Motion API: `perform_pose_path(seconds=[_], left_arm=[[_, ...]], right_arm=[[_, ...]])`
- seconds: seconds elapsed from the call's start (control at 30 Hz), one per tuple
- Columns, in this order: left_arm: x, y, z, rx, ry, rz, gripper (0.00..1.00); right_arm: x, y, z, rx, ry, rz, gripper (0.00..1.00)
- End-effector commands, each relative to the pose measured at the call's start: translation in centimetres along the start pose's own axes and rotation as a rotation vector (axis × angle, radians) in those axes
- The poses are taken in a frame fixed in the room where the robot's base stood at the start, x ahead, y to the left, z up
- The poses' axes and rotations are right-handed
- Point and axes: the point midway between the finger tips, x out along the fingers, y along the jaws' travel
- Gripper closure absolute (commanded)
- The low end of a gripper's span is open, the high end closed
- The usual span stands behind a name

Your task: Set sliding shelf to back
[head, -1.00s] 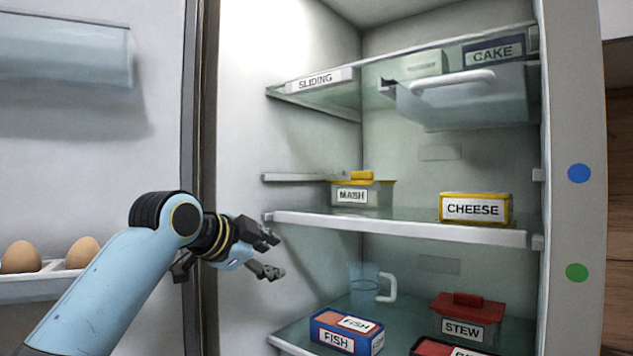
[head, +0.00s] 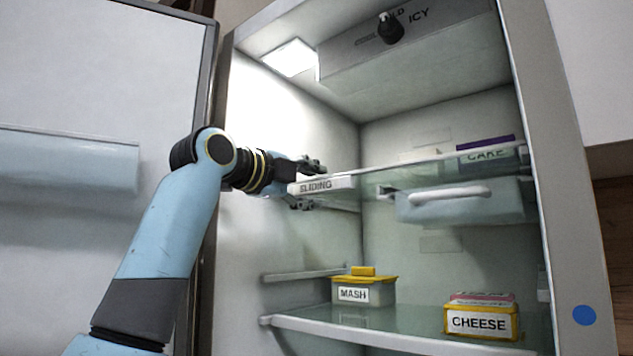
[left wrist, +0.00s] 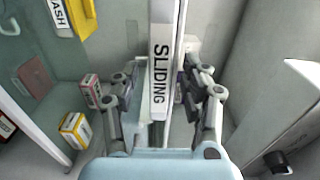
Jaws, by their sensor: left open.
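The sliding shelf is a glass shelf with a pale front edge (head: 425,163) and a white SLIDING label (head: 335,184) at its left end. It is the upper shelf in the fridge. My left gripper (head: 308,183) is at that left end, with one finger above the shelf edge and one below. In the left wrist view the label (left wrist: 160,80) runs between the two spread fingers of the gripper (left wrist: 157,88). I cannot tell if either finger touches it. A dark box marked CAKE (head: 487,152) stands on the shelf at the right. My right gripper is not in view.
A clear drawer with a white handle (head: 450,194) hangs under the shelf. A MASH tub (head: 363,291) and a CHEESE box (head: 478,322) stand on the lower shelf (head: 400,340). The fridge door (head: 95,80) stands open at left.

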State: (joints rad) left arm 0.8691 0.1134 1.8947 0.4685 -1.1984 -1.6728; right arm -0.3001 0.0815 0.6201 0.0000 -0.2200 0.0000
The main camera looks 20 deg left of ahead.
Motion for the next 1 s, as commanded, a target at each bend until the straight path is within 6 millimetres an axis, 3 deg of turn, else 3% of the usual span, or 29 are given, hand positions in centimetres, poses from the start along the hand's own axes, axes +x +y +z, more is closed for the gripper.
perform_pose_path(seconds=[0.2, 0.47, 0.83, 1.0], left_arm=[[2.0, -0.1, 0.0, -0.001, 0.000, 0.000, 0.54], [2.1, 0.0, 0.0, 0.000, -0.001, 0.000, 0.54], [2.1, 0.2, 0.0, -0.001, 0.000, 0.005, 1.00], [2.2, 0.4, 0.1, -0.002, 0.000, 0.009, 1.00]], right_arm=[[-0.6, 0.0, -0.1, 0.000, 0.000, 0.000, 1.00], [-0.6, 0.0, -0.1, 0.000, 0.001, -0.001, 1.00], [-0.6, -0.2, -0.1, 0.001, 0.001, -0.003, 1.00], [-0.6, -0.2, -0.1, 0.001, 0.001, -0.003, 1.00]])
